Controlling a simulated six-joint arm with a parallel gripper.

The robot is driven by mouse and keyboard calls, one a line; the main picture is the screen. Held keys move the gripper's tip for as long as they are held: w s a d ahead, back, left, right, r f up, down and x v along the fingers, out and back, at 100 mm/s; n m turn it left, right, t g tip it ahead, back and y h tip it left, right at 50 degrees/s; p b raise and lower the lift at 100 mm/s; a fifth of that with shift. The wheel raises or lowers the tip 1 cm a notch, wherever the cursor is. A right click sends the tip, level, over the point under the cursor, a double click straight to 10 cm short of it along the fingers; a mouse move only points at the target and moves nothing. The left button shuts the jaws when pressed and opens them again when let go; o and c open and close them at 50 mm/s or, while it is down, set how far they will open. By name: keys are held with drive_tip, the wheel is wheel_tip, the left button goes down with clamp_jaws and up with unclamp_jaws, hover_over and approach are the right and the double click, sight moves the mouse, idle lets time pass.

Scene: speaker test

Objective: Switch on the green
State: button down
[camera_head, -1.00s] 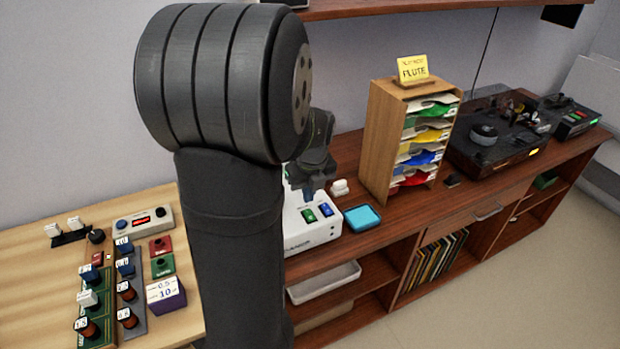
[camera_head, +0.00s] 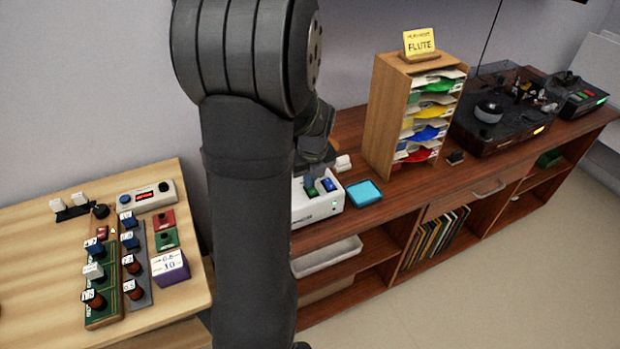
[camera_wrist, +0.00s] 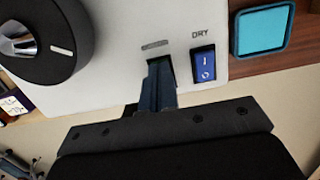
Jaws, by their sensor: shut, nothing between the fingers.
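The white box (camera_head: 322,214) stands on the brown cabinet and carries a green rocker switch (camera_head: 311,191) and a blue rocker switch (camera_head: 327,185). In the wrist view the blue switch (camera_wrist: 204,66) sits under the word DRY. My gripper (camera_wrist: 157,70) is shut and empty, its fingertips over the green switch, hiding most of it; only a dark green edge shows beside them. Contact and the switch's position cannot be told. A grey slot (camera_wrist: 155,45) lies just above it. A big black knob (camera_wrist: 45,40) sits to the left.
A light-blue square pad (camera_head: 364,194) lies right of the box; a wooden paper rack (camera_head: 385,120) stands behind it. A turntable (camera_head: 500,115) is farther right. A wooden table (camera_head: 35,240) with several switches and knobs is at left. My arm hides part of the box.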

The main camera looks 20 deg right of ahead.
sight(313, 192)
drive_tip(key=shift+s+f, duration=0.1)
drive_tip(key=shift+s, duration=0.75)
drive_tip(key=shift+r, duration=0.25)
wheel_tip(313, 192, up, 14)
drive_tip(key=s, duration=0.2)
drive_tip(key=shift+w+f, duration=0.1)
drive_tip(key=shift+f, duration=0.05)
drive_tip(key=shift+w, duration=0.65)
